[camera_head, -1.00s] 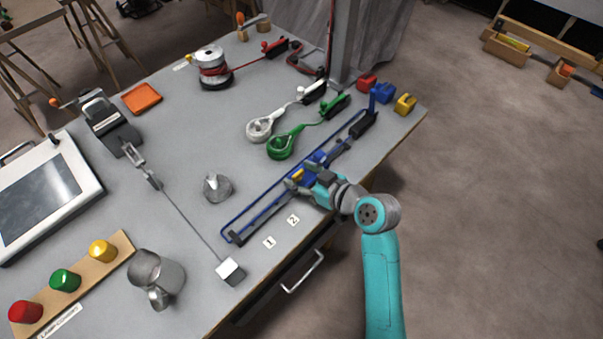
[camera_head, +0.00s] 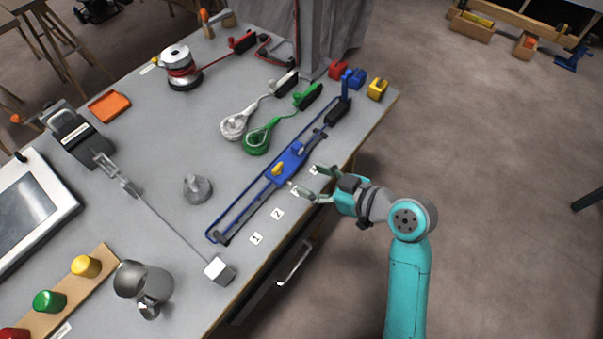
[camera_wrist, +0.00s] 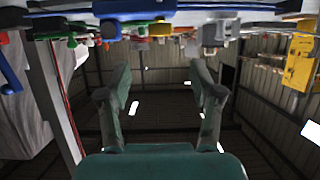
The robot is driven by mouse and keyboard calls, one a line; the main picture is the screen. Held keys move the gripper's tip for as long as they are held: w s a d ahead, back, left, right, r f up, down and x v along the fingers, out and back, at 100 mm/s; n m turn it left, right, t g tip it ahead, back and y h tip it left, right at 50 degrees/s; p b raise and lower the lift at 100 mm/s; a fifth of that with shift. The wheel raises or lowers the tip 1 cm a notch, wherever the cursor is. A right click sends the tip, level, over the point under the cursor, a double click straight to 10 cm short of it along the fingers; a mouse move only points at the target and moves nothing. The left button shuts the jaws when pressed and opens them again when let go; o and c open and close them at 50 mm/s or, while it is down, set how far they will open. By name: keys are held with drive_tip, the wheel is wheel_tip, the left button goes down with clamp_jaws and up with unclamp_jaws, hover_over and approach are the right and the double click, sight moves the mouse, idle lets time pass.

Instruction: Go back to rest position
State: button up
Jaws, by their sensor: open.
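My gripper (camera_head: 310,182) is open and empty at the table's front right edge in the head view. Its fingers point left toward the blue car (camera_head: 287,168) on the long blue rail track (camera_head: 250,205), apart from it. The car carries a yellow knob (camera_head: 278,169). In the wrist view my gripper (camera_wrist: 166,95) shows two spread fingers with nothing between them, and the scene appears upside down.
A drawer handle (camera_head: 295,263) sticks out below the edge. The floor at right is mostly clear.

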drive_tip(key=shift+s+d+r, duration=0.15)
drive_tip(key=shift+s+d, duration=0.15)
drive_tip(key=shift+d, duration=0.05)
idle(0.4)
drive_tip(key=s+d+f+m+t+h, duration=0.2)
drive_tip(key=s+d+f+m+h, duration=0.25)
drive_tip(key=s, duration=0.35)
drive_tip(key=s+d+f+m+t+h, duration=0.2)
drive_tip(key=s+d+f+m+h, duration=0.1)
drive_tip(key=s+d+f+m, duration=0.3)
drive_tip(key=s+d+r+t+h, duration=0.1)
drive_tip(key=s+r, duration=0.3)
drive_tip(key=s, duration=0.5)
drive_tip(key=s+d+r+t+h, duration=0.1)
drive_tip(key=s+r, duration=0.3)
drive_tip(key=s, duration=0.5)
drive_tip(key=shift+s+d+t+h, duration=0.4)
drive_tip(key=shift+d+h, duration=0.25)
drive_tip(key=shift+d, duration=0.15)
